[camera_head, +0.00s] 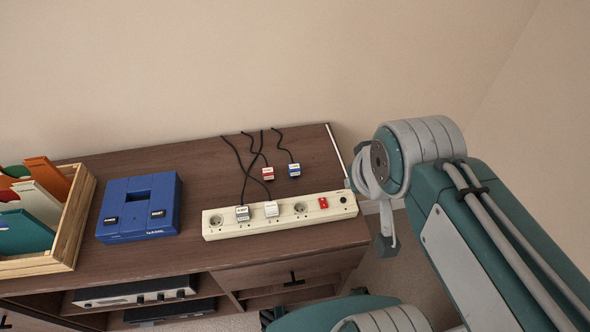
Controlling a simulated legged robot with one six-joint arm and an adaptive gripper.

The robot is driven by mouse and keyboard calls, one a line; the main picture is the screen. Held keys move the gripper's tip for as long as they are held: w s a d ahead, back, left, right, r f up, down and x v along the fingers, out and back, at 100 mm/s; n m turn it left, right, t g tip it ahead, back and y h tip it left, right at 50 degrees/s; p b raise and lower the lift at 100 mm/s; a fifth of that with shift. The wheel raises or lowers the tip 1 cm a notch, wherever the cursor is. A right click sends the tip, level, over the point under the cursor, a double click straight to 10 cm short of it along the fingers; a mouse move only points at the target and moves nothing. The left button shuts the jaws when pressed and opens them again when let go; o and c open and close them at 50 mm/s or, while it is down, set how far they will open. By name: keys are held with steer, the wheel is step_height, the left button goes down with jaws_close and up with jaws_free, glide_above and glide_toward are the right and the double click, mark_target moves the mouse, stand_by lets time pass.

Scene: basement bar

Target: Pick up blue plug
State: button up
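The blue plug (294,170) is small and white with a blue face. It lies on the brown cabinet top behind the power strip, with its black cord running back to the rear edge. The beige power strip (225,221) lies along the front of the top. My gripper (386,243) hangs below the arm's wrist, past the cabinet's right end. It is apart from the blue plug and to its right. The wrist partly hides it, and its fingers do not show clearly enough to tell open from shut.
A red plug (267,173) lies just left of the blue one. A grey plug (242,213) and a white plug (271,208) sit at the strip. A blue console (139,207) and a wooden crate (72,222) stand left. The top right of the blue plug is mostly clear.

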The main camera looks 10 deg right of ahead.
steer(key=o, duration=0.5)
steer(key=shift+w, duration=0.2)
steer(key=o, duration=0.4)
steer(key=shift+w, duration=0.4)
steer(key=shift+c, duration=0.2)
steer(key=g, duration=0.6)
glide_above(294, 166)
step_height(294, 166, down, 19)
steer(key=shift+a+r, duration=0.1)
step_height(294, 166, down, 10)
steer(key=shift+f, duration=0.2)
